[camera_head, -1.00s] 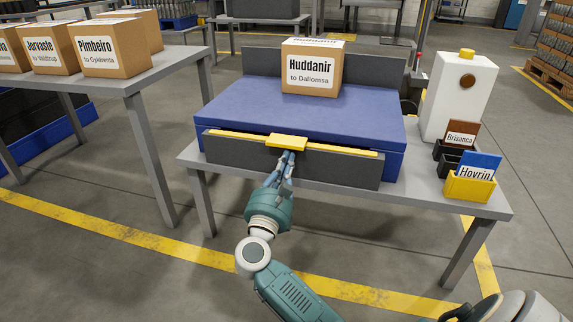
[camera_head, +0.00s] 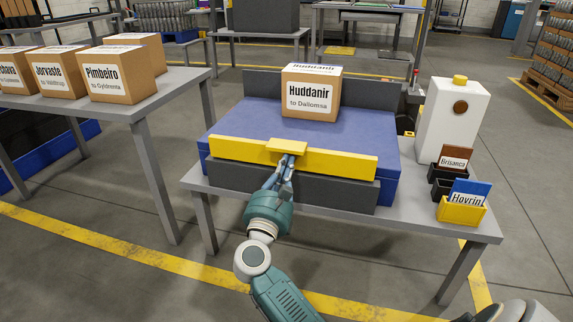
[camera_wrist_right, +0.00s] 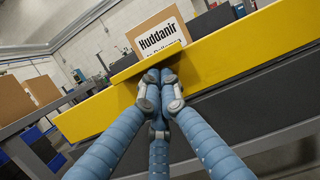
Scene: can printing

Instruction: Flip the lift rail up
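The lift rail (camera_head: 235,154) is the long yellow bar along the front of the blue-topped bench unit. It now stands up above the dark front panel, its yellow face showing. A yellow tab (camera_head: 287,146) sticks out at its middle. My right gripper (camera_head: 288,160) is at this tab from below, its tips just under the tab's edge. In the right wrist view, the fingers (camera_wrist_right: 160,78) are closed together against the underside of the tab (camera_wrist_right: 150,62), with nothing seen between them. A box labelled Huddanir (camera_head: 311,92) sits on the blue surface behind the rail. My left gripper is out of view.
A white dispenser-like block (camera_head: 452,120) with a yellow top stands at the table's right end. Near it are a Brisanca card (camera_head: 453,161) in a black holder and a Hovrin card in a yellow holder (camera_head: 461,211). Labelled boxes (camera_head: 121,83) fill the left table.

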